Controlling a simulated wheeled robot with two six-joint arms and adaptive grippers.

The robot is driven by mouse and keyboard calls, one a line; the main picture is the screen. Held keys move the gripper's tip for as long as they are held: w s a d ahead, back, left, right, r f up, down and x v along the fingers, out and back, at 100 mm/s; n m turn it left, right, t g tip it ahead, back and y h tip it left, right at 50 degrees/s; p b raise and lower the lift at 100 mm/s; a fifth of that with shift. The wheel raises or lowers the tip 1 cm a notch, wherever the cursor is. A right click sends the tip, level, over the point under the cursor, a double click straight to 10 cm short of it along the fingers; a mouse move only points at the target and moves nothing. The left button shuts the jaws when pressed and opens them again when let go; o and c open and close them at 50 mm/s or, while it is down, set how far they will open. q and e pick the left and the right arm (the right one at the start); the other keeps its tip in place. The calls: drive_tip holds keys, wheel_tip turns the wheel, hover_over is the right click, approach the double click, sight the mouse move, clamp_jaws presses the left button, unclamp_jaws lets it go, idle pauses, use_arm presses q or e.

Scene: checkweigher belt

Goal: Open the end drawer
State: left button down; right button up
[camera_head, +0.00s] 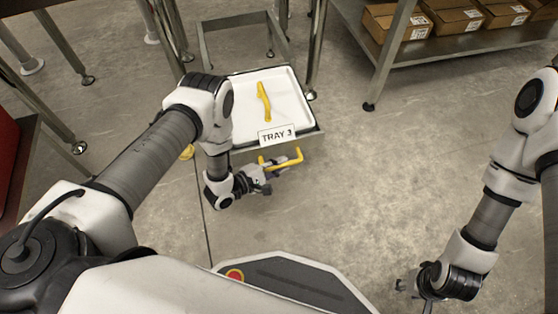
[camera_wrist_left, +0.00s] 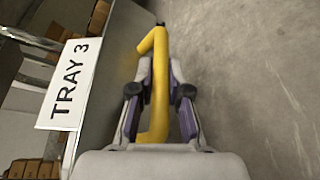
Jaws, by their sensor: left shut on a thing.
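The end drawer (camera_head: 308,132) is pulled out of its frame, with a white liner (camera_head: 288,105) showing inside. Its front carries a "TRAY 3" label (camera_head: 277,135), also seen in the left wrist view (camera_wrist_left: 68,84). A yellow bar handle (camera_head: 297,158) sticks out from the drawer front. My left gripper (camera_head: 274,168) is shut on this handle; in the left wrist view the yellow bar (camera_wrist_left: 157,75) runs between its two fingers. My right gripper (camera_head: 412,285) is low at the right, away from the drawer; its fingers are too small and dark to read.
A yellow elongated object (camera_head: 263,101) lies in the drawer. Metal legs of the frame (camera_head: 316,50) stand around it. A shelf (camera_head: 440,52) with several cardboard boxes (camera_head: 398,22) is at the upper right. The concrete floor between the drawer and my right arm is clear.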

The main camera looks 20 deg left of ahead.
use_arm(q)
drive_tip(key=shift+s+d, duration=0.15)
drive_tip(key=shift+s, duration=0.1)
drive_tip(key=c, duration=1.1)
unclamp_jaws()
drive_tip(key=shift+c, duration=0.2)
drive_tip(key=v, duration=1.2)
drive_tip(key=shift+w, duration=0.1)
